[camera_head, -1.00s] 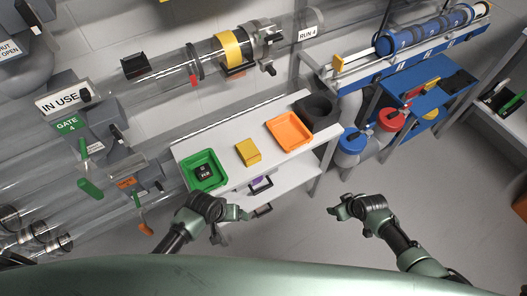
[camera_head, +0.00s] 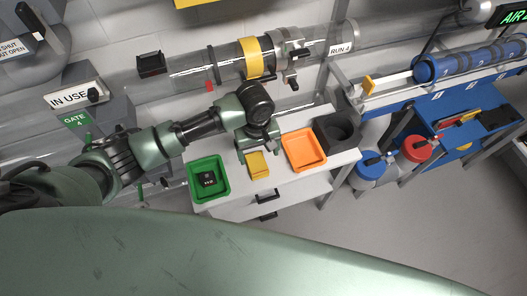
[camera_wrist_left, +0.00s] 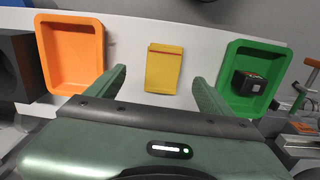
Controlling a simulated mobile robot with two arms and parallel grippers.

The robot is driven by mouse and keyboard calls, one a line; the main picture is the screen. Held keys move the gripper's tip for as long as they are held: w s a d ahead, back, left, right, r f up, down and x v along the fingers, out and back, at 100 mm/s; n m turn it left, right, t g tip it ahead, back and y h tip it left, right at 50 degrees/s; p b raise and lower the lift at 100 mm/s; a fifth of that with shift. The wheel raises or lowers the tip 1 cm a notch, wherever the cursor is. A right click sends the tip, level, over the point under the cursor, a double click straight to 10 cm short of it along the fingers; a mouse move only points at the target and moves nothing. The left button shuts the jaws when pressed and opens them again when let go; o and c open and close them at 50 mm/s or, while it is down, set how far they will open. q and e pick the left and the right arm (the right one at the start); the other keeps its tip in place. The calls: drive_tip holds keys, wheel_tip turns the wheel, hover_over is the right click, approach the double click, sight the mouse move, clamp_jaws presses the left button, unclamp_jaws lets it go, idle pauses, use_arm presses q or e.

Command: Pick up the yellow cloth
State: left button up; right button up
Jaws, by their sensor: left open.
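The yellow cloth (camera_head: 259,167) lies folded flat on the white table between the green tray and the orange tray. My left gripper (camera_head: 258,153) is above it with its fingers apart and pointing down. In the left wrist view the cloth (camera_wrist_left: 164,68) shows between the two open fingers (camera_wrist_left: 158,76), a little beyond their tips, with nothing held. I cannot tell the exact height of the fingers above the cloth. My right gripper is not in view.
The green tray (camera_head: 222,191) with a small black block (camera_head: 208,178) in it stands left of the cloth. The orange tray (camera_head: 322,160) and a black bin (camera_head: 351,138) stand to the right. A clear tube with a yellow band (camera_head: 251,57) runs behind the table.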

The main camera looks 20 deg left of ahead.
sight(257, 163)
use_arm(q)
drive_tip(key=shift+w+a, duration=0.25)
drive_tip(key=shift+w, duration=0.25)
drive_tip(key=shift+w+f, duration=0.1)
drive_tip(key=shift+f, duration=0.25)
drive_tip(key=shift+s+a+f, duration=0.1)
drive_tip(key=shift+s+f, duration=0.25)
drive_tip(key=shift+f, duration=0.5)
wheel_tip(257, 163, down, 5)
drive_tip(key=shift+a, duration=0.1)
drive_tip(key=c, duration=1.4)
drive_tip(key=shift+r, duration=0.1)
wheel_tip(257, 163, up, 20)
drive_tip(key=shift+f+p, duration=0.1)
drive_tip(key=shift+p, duration=0.4)
